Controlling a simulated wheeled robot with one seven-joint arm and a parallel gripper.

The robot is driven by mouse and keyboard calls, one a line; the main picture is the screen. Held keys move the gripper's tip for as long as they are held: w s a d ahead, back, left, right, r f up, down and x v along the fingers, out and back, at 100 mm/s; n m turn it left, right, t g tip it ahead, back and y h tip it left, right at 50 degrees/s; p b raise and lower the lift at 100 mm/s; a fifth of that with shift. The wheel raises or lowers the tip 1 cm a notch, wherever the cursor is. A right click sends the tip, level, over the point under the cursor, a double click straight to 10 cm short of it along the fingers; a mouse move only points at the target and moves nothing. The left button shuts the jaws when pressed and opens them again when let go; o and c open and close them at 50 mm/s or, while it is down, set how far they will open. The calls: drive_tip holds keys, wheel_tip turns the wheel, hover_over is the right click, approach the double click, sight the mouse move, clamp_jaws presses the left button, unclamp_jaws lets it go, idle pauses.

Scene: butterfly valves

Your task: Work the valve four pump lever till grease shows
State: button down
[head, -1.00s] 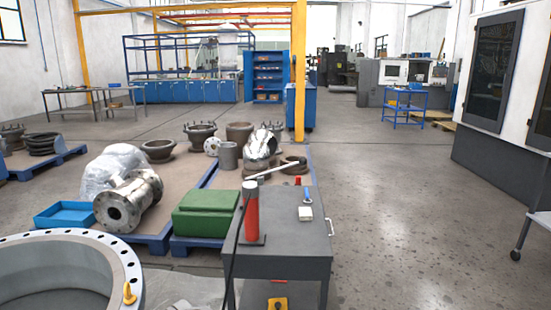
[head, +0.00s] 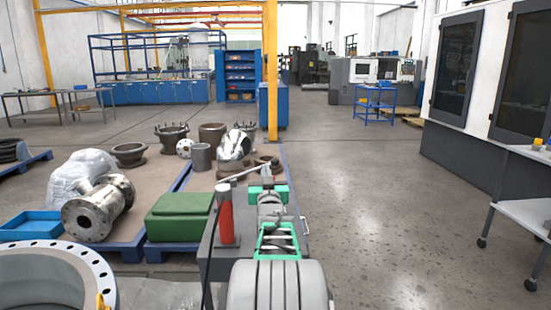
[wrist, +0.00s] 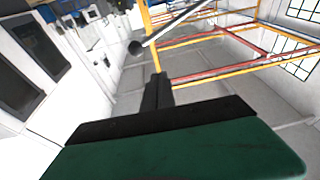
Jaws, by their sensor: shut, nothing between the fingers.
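The grease pump (head: 225,215) is a red cylinder standing upright on the grey cart (head: 222,262). Its pale lever (head: 240,174) slants up to the right from the pump's top. My gripper (head: 266,170) is over the cart, close to the lever's far end in the head view; whether they touch cannot be told there. In the wrist view my dark fingers (wrist: 157,90) are together and empty. A pale rod with a black ball end (wrist: 135,47), seemingly the lever, shows just beyond the fingertips, apart from them in the picture. No grease is visible.
A large flanged ring (head: 95,262) with bolt holes is at lower left. A green box (head: 178,217), a blue tray (head: 30,224) and metal valve bodies (head: 97,208) lie left of the cart. Floor right of the cart is clear up to a white side table (head: 520,200).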

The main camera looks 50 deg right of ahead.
drive_tip(key=shift+s+d+r+m+h, duration=0.15)
drive_tip(key=shift+s+d+r+h, duration=0.25)
drive_tip(key=shift+s+d, duration=0.2)
drive_tip(key=shift+s+d+r+m+h, duration=0.15)
drive_tip(key=shift+s+d+r+h, duration=0.15)
drive_tip(key=shift+s+d+r, duration=0.25)
drive_tip(key=shift+d, duration=0.1)
drive_tip(key=x, duration=1)
wheel_tip(320, 180, down, 4)
drive_tip(key=shift+f, duration=0.1)
